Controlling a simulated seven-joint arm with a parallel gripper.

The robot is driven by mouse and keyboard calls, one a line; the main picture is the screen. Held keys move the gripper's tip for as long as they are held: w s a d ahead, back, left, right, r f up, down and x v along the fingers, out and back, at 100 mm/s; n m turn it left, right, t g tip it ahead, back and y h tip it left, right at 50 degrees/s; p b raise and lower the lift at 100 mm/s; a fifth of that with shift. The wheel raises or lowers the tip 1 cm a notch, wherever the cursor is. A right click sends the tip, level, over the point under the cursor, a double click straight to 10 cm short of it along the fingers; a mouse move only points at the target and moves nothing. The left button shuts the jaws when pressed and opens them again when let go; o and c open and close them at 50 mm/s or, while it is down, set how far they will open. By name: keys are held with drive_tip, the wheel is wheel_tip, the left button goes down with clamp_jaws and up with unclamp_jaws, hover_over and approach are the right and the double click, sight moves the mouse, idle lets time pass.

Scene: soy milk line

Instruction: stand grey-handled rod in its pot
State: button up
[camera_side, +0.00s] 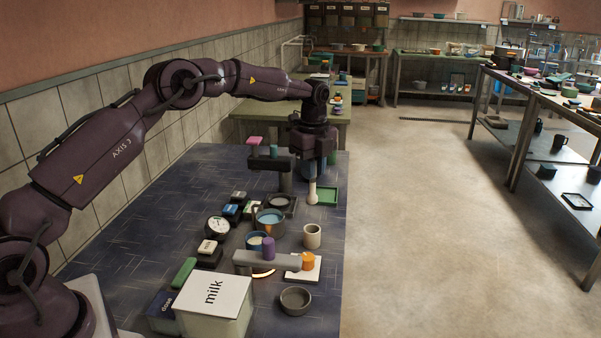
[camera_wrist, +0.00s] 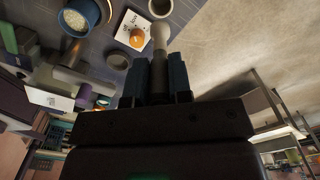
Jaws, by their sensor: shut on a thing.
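My gripper (camera_side: 312,170) is shut on a rod near the far end of the dark blue table, pointing down. The rod's pale, rounded lower end (camera_side: 312,192) hangs upright below the fingers, beside or over a green tray (camera_side: 332,195); I cannot tell if it touches. In the wrist view the rod's pale end (camera_wrist: 160,38) sticks out between the fingers (camera_wrist: 159,75). Its grey handle is mostly hidden between them. A cream, open-topped pot (camera_side: 312,238) stands nearer the camera than the rod; it also shows at the top of the wrist view (camera_wrist: 160,8).
A blue pot (camera_side: 270,222) with pale blue contents stands left of the cream pot. The table's right edge is close.

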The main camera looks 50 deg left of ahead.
wheel_tip(320, 180, down, 11)
drive_tip(key=shift+r, duration=0.15)
idle(1.0)
drive_tip(key=o, duration=0.9)
wheel_tip(320, 180, up, 13)
idle(1.0)
